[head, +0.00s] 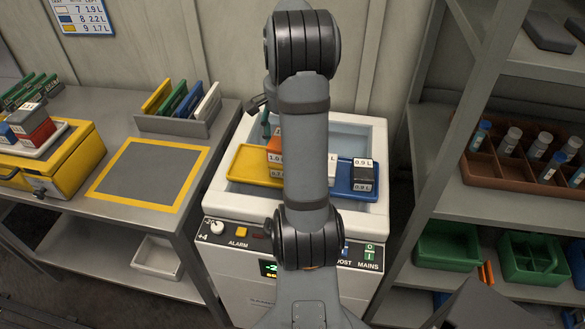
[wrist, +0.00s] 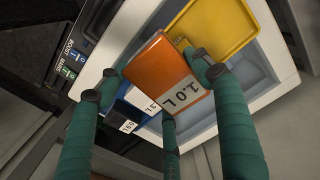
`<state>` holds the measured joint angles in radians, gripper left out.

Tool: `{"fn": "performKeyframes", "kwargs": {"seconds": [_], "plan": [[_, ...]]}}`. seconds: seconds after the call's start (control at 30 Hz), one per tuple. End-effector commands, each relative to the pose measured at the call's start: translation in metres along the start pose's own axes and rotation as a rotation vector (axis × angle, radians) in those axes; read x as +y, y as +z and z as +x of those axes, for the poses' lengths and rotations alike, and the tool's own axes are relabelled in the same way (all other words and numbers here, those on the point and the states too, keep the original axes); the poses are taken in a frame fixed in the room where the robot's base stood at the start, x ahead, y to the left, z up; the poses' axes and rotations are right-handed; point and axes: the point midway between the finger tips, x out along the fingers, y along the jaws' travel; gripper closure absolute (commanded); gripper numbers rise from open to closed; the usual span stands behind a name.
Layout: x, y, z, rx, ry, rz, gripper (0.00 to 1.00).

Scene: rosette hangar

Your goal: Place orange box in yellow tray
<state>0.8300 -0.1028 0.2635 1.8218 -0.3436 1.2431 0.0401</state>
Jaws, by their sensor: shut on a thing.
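The orange box (wrist: 160,68), labelled 1.0 L, is gripped between the green fingers of my gripper (wrist: 155,74). The box also shows in the head view (head: 273,145), partly hidden behind my arm. The yellow tray (head: 243,163) lies in the left part of the white chest's open top. In the wrist view the yellow tray (wrist: 240,22) is at the upper right, and the orange box overlaps its lower-left side. I cannot tell whether the box touches the tray. My arm hides most of the gripper in the head view.
A blue tray (head: 342,188) beside the yellow one holds a dark box (head: 363,173) labelled 0.9 L and another labelled box, partly hidden. The white chest's rim (head: 377,150) surrounds both trays. A grey table (head: 128,127) stands left; shelves with a brown vial rack (head: 480,180) stand right.

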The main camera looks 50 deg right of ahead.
Motion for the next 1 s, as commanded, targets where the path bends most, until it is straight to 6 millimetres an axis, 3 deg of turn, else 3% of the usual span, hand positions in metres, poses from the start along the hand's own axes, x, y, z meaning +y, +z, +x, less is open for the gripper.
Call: {"fn": "performKeyframes", "kwargs": {"seconds": [0.23,0.63,0.87,1.0], "plan": [[-0.018,-0.005,0.010,-0.003,0.000,-0.090,0.65],[-0.097,-0.037,0.059,-0.001,0.000,-0.086,0.65],[-0.109,-0.042,0.073,0.000,0.000,-0.084,0.65],[-0.108,-0.041,0.093,-0.003,0.001,-0.084,0.65]]}}
